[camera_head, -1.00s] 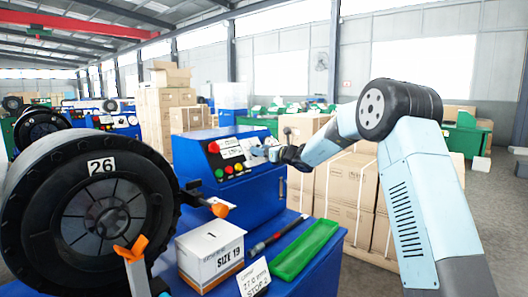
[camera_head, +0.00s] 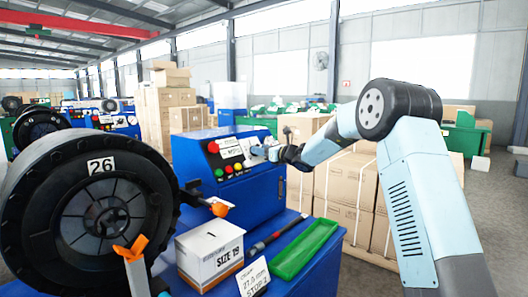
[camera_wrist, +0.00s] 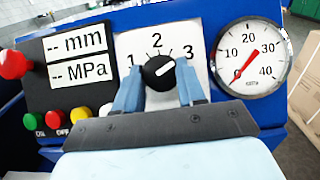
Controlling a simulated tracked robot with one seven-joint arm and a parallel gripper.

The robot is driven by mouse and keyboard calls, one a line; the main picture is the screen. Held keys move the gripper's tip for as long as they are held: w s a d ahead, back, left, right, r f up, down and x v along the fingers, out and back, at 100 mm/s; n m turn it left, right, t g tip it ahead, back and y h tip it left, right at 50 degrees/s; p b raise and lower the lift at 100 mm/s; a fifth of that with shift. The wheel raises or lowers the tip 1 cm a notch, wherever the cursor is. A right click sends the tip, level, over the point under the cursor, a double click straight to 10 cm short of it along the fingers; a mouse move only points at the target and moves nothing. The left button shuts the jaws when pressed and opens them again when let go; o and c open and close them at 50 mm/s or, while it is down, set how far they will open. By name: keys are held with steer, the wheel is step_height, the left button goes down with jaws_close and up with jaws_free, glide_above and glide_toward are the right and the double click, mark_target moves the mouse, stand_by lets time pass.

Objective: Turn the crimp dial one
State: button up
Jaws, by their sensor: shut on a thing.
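The crimp dial (camera_wrist: 157,76) is a round black knob on a white plate marked 1, 2 and 3 on the blue control panel (camera_head: 226,182).
A pressure gauge (camera_wrist: 250,57) is right of the dial, its red needle low. A red button (camera_wrist: 13,64), mm and MPa displays (camera_wrist: 78,58), and several coloured buttons are left.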

steer(key=shift+w+r+n+g+y, duration=0.15)
steer(key=shift+n+g+y, duration=0.35)
steer(key=shift+n, duration=0.6)
steer(key=n+g+y, duration=0.1)
steer(key=n+g, duration=0.2)
steer(key=n, duration=0.2)
steer(key=shift+w+n, duration=0.1)
steer(key=shift+n, duration=0.3)
steer(key=n+g, duration=0.2)
steer(key=n, duration=0.1)
steer(key=n+g+h, duration=0.1)
steer(key=n+g, duration=0.1)
steer(key=n, duration=0.2)
steer(key=shift+w+g, duration=0.15)
steer(key=shift+g, duration=0.15)
steer(key=n+g+h, duration=0.1)
steer(key=n, duration=0.2)
steer(key=n+g+h, duration=0.1)
steer(key=n, duration=0.2)
steer(key=shift+a+r+n+g+h, duration=0.1)
steer(key=shift+a+n+g+h, duration=0.05)
steer(key=shift+n+g+h, duration=0.2)
steer(key=n+h, duration=0.3)
steer(key=n, duration=0.1)
steer(key=shift+w+n+g, duration=0.1)
steer(key=shift+n+g, duration=0.15)
steer(key=shift+n, duration=0.1)
steer(key=o, duration=1.1)
steer(key=shift+r, duration=0.1)
steer(key=shift+c, duration=0.2)
